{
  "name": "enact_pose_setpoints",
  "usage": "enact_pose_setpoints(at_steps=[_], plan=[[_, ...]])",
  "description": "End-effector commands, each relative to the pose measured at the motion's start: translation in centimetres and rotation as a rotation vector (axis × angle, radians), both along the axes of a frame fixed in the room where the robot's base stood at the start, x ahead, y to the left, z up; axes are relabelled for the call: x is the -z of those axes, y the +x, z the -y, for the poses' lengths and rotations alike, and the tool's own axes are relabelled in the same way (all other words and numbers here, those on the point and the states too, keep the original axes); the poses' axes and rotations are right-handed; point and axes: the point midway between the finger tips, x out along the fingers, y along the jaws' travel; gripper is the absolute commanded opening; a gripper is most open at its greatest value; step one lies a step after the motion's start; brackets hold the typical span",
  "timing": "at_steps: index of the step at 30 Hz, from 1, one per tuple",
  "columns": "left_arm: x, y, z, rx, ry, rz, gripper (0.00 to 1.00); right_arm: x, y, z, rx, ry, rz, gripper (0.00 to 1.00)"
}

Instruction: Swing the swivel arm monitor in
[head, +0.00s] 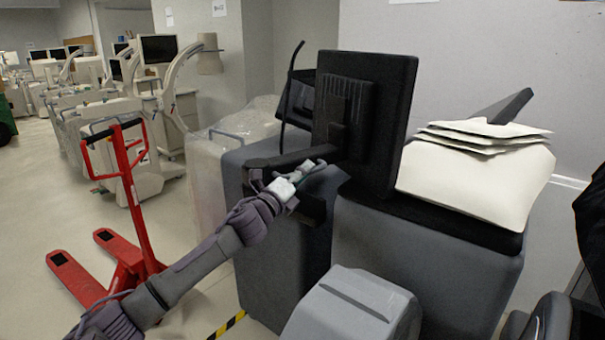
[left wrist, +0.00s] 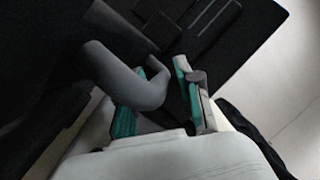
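The swivel arm monitor (head: 358,120) stands upright over the grey cart, its ribbed back facing me. A dark grey swivel arm (head: 282,159) runs from the left to the monitor's back. My left gripper (head: 314,170) is at this arm, just below and left of the monitor back. In the left wrist view, the left gripper (left wrist: 168,70) has its two teal-padded fingers apart. A bent grey bar (left wrist: 120,75) overlaps the left finger; I cannot tell whether it touches. The dark monitor back (left wrist: 245,30) fills the upper right there. My right gripper is not in view.
The grey cart (head: 425,265) bears a pale cover with papers (head: 485,137) at right. A smaller grey unit (head: 352,308) stands in front. A red pallet jack (head: 130,200) stands on the left, with open floor (head: 40,200) beside it.

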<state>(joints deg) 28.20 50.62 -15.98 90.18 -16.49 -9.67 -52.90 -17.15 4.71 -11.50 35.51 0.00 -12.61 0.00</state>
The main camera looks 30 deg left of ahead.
Motion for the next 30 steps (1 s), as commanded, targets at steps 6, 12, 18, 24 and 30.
enact_pose_setpoints(at_steps=[6,12,18,24,30], plan=[[0.0,0.0,0.0,0.000,0.000,0.000,0.00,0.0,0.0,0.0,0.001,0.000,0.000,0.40],[0.0,0.0,0.0,-0.001,0.000,-0.001,0.00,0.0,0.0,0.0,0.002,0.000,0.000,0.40],[0.1,0.5,-0.2,-0.044,-0.003,0.001,0.00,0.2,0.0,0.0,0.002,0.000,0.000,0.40],[0.0,1.8,-1.6,-0.206,-0.003,0.004,0.00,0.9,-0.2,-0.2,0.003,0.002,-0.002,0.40],[-0.2,2.3,-2.3,-0.282,0.000,0.003,0.00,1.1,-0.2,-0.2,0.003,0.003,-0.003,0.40]])
